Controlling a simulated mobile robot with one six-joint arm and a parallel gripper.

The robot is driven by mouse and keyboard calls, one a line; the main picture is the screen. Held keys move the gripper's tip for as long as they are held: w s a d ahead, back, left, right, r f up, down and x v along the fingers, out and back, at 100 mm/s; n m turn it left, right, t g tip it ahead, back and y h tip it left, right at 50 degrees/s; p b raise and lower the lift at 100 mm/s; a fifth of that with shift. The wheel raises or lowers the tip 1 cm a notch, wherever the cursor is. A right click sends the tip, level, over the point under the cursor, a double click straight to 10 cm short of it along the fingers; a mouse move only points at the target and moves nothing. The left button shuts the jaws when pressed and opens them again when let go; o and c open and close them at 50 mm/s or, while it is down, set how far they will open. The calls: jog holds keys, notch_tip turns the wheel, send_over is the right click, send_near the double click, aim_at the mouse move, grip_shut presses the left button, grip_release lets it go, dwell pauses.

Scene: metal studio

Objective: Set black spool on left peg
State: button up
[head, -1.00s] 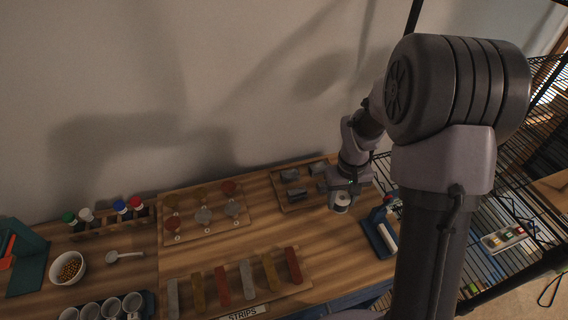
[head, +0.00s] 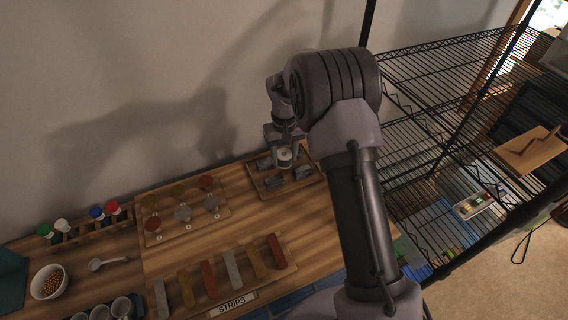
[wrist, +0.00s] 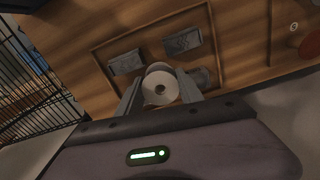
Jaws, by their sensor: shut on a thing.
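My gripper (head: 285,151) is shut on a round spool (head: 285,157) with a pale top face. In the wrist view the spool (wrist: 151,82) sits between the two fingers, its pale ring facing the camera around a small dark centre hole. I see no black on its face; its sides are mostly hidden. The gripper holds it over a shallow wooden tray (wrist: 128,32) at the back right of the table. Dark grey blocks (wrist: 183,41) lie in the tray around the spool in the picture. I cannot make out a peg.
Left of the tray is a board with coloured discs (head: 183,213). In front lie coloured strips (head: 208,276) with a STRIPS label. A bowl (head: 48,281), a spoon (head: 108,262) and capped bottles (head: 97,213) stand at left. A black wire shelf (head: 440,125) stands at right.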

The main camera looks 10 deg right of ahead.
aim_at(284, 171)
notch_tip(284, 171, down, 4)
jog(key=shift+w+r+b, duration=0.1)
jog(key=shift+r+b, duration=0.1)
jog(key=shift+b, duration=0.45)
jog(key=shift+f, duration=0.2)
jog(key=o, duration=1.3)
